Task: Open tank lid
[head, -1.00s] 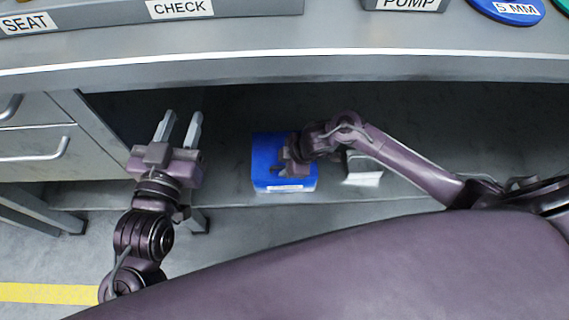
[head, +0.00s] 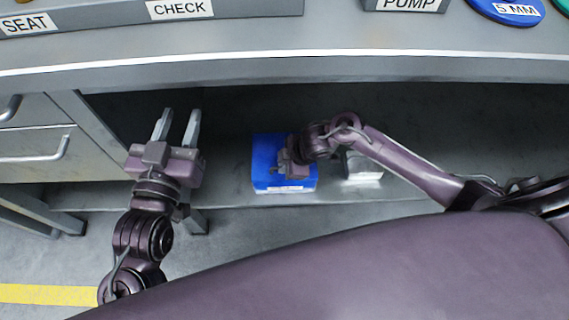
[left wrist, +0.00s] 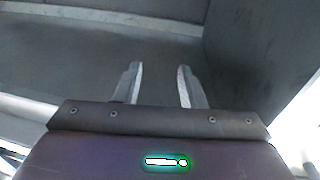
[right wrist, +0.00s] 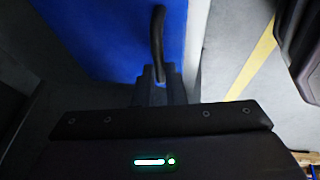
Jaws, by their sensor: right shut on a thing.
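A blue box-shaped tank (head: 266,155) with a white label on its front edge sits on the low shelf under the bench in the head view. Its blue top (right wrist: 105,40) and a dark bar handle (right wrist: 158,30) show in the right wrist view. My right gripper (head: 280,168) is over the tank's right part. In the right wrist view its fingers (right wrist: 154,78) are closed on the near end of the handle. I cannot tell any gap under the lid. My left gripper (head: 180,115) is open and empty, left of the tank; its spread fingers also show in the left wrist view (left wrist: 159,70).
A small grey block (head: 362,165) with a pale front stands on the shelf right of the tank, behind my right forearm. The bench top (head: 300,67) overhangs the shelf. A drawer cabinet (head: 35,145) stands at the left. The shelf between my left gripper and the tank is clear.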

